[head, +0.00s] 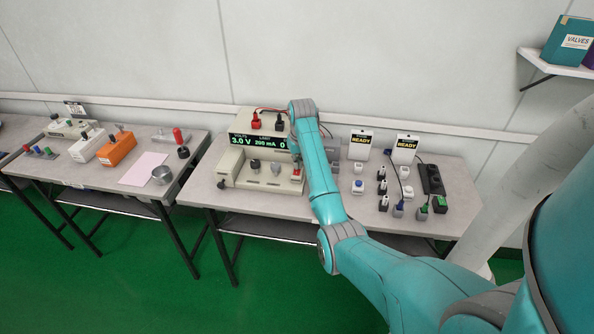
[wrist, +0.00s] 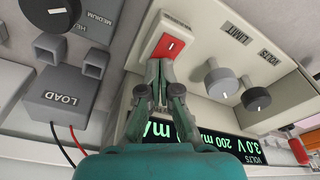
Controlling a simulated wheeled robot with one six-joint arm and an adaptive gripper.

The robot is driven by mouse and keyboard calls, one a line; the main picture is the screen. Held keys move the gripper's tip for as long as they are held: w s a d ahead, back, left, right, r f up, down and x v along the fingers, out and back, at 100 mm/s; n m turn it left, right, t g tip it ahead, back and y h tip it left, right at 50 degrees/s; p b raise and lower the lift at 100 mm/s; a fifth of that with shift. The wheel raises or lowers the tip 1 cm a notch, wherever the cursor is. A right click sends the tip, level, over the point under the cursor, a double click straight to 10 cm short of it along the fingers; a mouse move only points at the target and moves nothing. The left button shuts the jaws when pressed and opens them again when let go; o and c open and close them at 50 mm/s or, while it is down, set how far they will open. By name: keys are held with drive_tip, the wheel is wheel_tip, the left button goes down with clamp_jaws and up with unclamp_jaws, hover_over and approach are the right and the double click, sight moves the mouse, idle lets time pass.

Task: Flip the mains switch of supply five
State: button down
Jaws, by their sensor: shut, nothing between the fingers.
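The cream bench power supply (head: 237,168) stands on the middle table, its lit display (head: 258,142) reading 3.0 V and 200 mA. Its red rocker switch (wrist: 171,46), in a white frame, sits on the sloping front panel beside the LIMIT and VOLTS knobs. The switch also shows in the head view (head: 297,172), right of the knobs. My gripper (wrist: 158,64) is shut and empty, its fingertips at the display-side edge of the switch. I cannot tell whether they touch it. In the head view my arm hides part of the supply. No number five is readable.
A grey LOAD box (wrist: 62,100) with red and black leads lies close beside the supply. Chargers with READY signs (head: 361,140), small plugs and a black power strip (head: 432,180) fill the table's right side. Another table with an orange device (head: 117,150) stands left.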

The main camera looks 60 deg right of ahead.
drive_tip(key=shift+f, duration=0.15)
drive_tip(key=shift+r, duration=3.55)
